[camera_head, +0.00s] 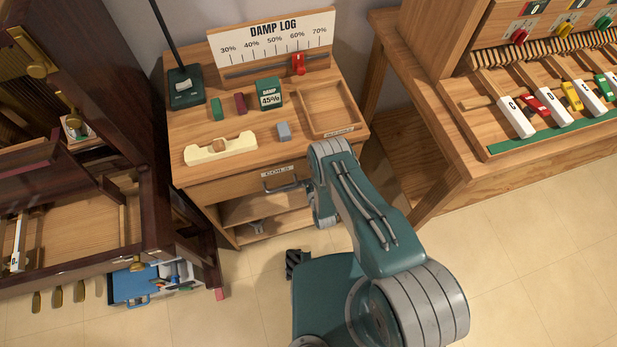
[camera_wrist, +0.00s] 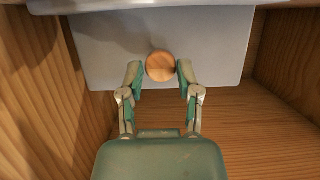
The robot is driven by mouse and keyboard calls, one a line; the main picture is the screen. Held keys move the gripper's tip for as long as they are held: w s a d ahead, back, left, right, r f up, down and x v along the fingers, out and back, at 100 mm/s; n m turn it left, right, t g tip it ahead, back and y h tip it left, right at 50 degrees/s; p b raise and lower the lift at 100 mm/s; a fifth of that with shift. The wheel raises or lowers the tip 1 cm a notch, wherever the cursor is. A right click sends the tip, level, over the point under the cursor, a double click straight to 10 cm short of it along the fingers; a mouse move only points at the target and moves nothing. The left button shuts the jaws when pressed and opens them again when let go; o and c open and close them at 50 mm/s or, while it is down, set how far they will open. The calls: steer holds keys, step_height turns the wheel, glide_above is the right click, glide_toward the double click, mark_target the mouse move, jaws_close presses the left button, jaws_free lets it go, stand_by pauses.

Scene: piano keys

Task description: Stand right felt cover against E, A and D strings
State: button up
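In the wrist view, my gripper (camera_wrist: 161,72) has its two fingers on either side of a round wooden knob (camera_wrist: 160,66). The knob sits on a flat pale grey panel (camera_wrist: 105,45) inside a wooden compartment. Narrow gaps seem to show between fingers and knob, so the fingers look open around it. I cannot tell whether this panel is the right felt cover. In the head view, my arm reaches down to the front of the wooden cabinet and hides my gripper. I cannot make out E, A and D strings.
The wooden cabinet (camera_head: 225,178) carries a cream bridge-shaped piece (camera_head: 220,149), small blocks and an open tray (camera_head: 330,108). Its drawer handle (camera_head: 284,188) is close to my arm. A dark piano (camera_head: 105,75) stands left. A bench with lettered keys (camera_head: 515,117) stands right.

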steer(key=shift+o, duration=0.5)
steer(key=shift+d, duration=0.1)
steer(key=v, duration=1.2)
